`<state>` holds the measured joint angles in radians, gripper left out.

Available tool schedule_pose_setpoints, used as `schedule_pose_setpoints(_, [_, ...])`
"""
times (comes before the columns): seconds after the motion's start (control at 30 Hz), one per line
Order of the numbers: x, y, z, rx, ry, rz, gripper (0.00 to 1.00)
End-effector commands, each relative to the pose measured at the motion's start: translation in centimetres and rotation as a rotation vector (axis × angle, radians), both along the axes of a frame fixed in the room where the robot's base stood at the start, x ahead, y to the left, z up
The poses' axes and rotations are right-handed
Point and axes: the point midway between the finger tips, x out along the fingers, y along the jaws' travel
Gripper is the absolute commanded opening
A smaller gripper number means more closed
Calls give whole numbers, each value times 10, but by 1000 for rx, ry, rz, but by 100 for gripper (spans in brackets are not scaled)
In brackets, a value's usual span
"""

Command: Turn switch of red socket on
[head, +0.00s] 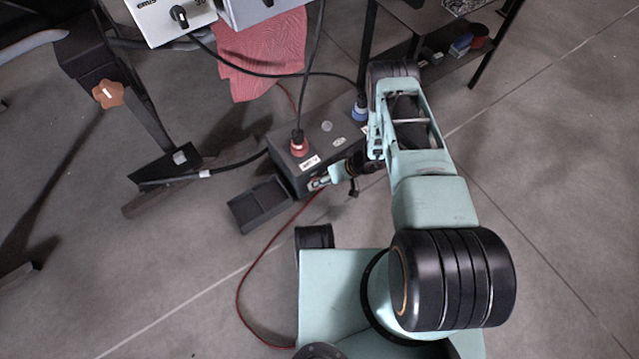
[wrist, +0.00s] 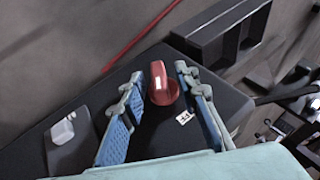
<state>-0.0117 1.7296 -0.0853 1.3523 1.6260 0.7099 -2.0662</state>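The red switch (wrist: 163,88) is a rotary knob with a pale mark, on a face of the dark box (wrist: 90,110). In the head view the box (head: 313,170) stands on the floor, with the red socket (head: 299,146) and a cable plugged into its top. My gripper (wrist: 161,84) is open, with one blue-padded finger on each side of the red switch. I see gaps between the fingers and the knob; contact is not clear. In the head view my gripper (head: 320,183) is low beside the box's front face, and the switch itself is mostly hidden there.
A blue socket (head: 360,106) with a cable is on the same box. A black foot pedal (head: 259,204) lies left of it, and it shows in the wrist view (wrist: 222,35). A red cable (head: 240,290) runs over the floor. A black shelf (head: 440,65) stands behind.

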Motion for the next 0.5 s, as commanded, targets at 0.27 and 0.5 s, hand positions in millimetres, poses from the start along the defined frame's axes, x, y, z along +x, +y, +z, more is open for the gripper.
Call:
schedule_pose_setpoints(0.27, [0,0,0,0,0,0,12])
schedule_pose_setpoints(0.5, [0,0,0,6,2,-1,0])
